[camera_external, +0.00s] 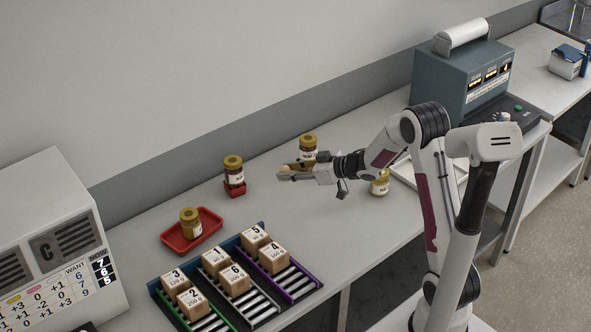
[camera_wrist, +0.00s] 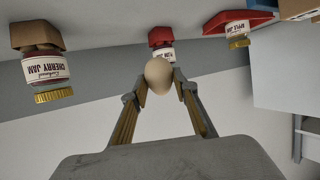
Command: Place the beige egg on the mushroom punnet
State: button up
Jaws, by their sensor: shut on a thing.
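The beige egg (camera_wrist: 159,75) is held between the fingertips of my gripper (camera_wrist: 160,88) in the wrist view. In the external view, my gripper (camera_external: 287,173) reaches left above the bench, with the egg small and pale at its tips. No plainly marked mushroom punnet shows. A brown holder (camera_wrist: 35,34) touches the cherry jam jar (camera_wrist: 47,72) in the wrist view, and I cannot tell whether it is the punnet. In the external view my gripper partly hides the brown thing below the jar (camera_external: 308,146).
A jam jar stands on a red stand (camera_external: 236,188); another jar is on a red tray (camera_external: 205,238). Numbered boxes sit on a rack (camera_external: 258,318) at the front. A yellow-lidded jar (camera_external: 380,184) is near my arm. Grey bench shows between the stand and the rack.

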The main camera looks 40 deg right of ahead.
jog(key=d+r+m+h, duration=0.2)
jog(key=d+h, duration=0.1)
jog(key=d, duration=1.1)
jog(key=d+r+m+t+h, duration=0.1)
jog(key=d+r+m+h, duration=0.1)
jog(key=d, duration=1.2)
jog(key=shift+s+d+r+m+h, duration=0.4)
jog(key=shift+m+h, duration=0.1)
jog(key=shift+m, duration=0.1)
jog(key=shift+f, duration=3.15)
jog(key=shift+f, duration=1.85)
jog(key=shift+f, duration=0.15)
jog(key=o, duration=0.8)
